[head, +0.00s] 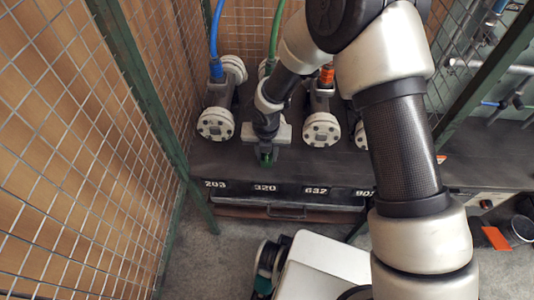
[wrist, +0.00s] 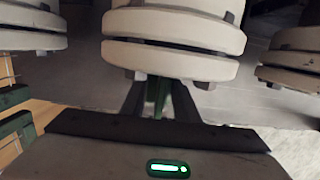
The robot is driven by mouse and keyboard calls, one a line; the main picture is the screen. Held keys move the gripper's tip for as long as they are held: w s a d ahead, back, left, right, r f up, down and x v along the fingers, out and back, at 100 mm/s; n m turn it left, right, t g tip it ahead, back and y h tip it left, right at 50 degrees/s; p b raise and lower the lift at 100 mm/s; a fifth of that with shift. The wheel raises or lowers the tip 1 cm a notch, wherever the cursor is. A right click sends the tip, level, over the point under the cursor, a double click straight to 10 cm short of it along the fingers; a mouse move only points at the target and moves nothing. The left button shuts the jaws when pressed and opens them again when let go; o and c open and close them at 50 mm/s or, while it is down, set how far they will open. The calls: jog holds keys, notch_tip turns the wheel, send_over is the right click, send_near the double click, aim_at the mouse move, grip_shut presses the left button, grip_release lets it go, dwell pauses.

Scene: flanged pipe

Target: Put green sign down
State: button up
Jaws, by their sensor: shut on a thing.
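My gripper (head: 266,150) reaches down to the dark bench in front of the pipe above label 320. It is shut on the green sign (head: 266,159), of which only a small green part shows near the fingertips. In the wrist view the green sign (wrist: 159,92) is a narrow green strip between the two dark fingers, just below the pale flange (wrist: 175,45) of a pipe. The rest of the sign is hidden by the gripper. I cannot tell whether the sign touches the bench.
A flanged pipe with a blue hose (head: 216,122) stands to the left, and one with an orange fitting (head: 320,129) to the right. The bench front (head: 290,190) carries number labels. Mesh fence panels (head: 80,130) close the left side. An orange card (head: 496,238) is at lower right.

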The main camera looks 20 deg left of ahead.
jog(key=shift+f, duration=0.2)
jog(key=o, duration=1.1)
jog(key=shift+r, duration=0.15)
